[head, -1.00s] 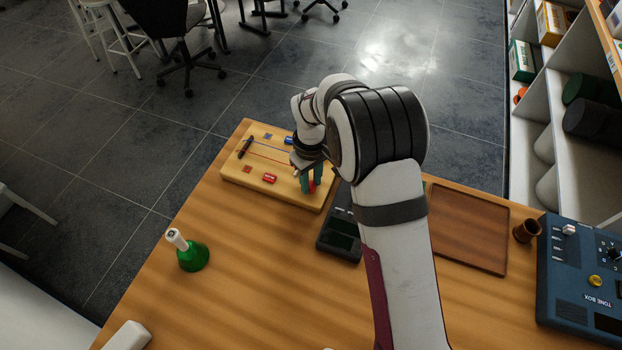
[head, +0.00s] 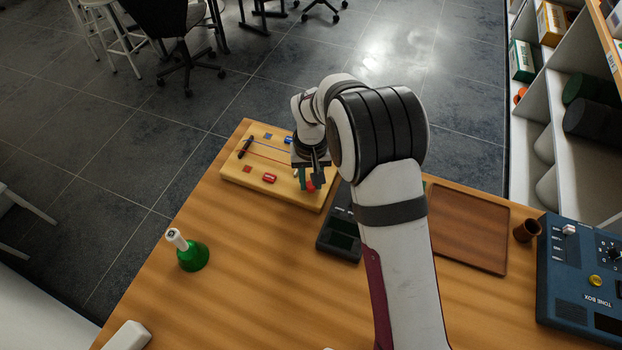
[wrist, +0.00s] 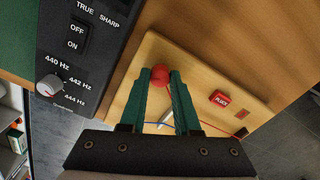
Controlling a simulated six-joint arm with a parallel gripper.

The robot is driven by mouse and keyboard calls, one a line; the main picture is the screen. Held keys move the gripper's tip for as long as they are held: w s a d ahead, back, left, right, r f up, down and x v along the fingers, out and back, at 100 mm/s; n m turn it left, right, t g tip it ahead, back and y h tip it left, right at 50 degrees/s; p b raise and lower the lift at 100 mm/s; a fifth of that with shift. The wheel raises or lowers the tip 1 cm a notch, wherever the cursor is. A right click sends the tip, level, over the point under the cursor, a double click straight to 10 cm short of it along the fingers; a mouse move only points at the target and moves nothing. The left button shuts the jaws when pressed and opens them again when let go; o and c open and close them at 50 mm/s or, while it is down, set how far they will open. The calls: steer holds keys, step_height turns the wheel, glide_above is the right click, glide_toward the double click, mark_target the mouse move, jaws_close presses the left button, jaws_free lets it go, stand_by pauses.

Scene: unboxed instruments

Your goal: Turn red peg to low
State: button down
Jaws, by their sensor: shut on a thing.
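The red peg (wrist: 161,76) sits near one end of the pale wooden board (wrist: 240,75). In the wrist view my gripper (wrist: 160,80) has its two green fingers on either side of the peg, shut on it. In the head view my gripper (head: 311,186) is over the board's near right end, and a bit of the red peg shows by the fingers. A red string and a blue string run along the board, with a slim grey piece between my fingers. No low mark is readable; the fingers hide part of the board around the peg.
A dark tuner (head: 340,235) with a knob stands close to the board. A red PLUCK button (wrist: 220,98) is on the board. A green bell (head: 192,255), a brown tray (head: 468,262) and a blue tone box (head: 580,275) stand elsewhere on the table.

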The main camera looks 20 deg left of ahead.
steer(key=m, duration=0.5)
steer(key=shift+m, duration=0.3)
steer(key=m, duration=1.1)
steer(key=shift+m, duration=0.3)
steer(key=m, duration=0.5)
steer(key=shift+m, duration=0.3)
steer(key=c, duration=0.6)
jaws_free()
steer(key=shift+c, duration=0.2)
step_height(320, 180, up, 16)
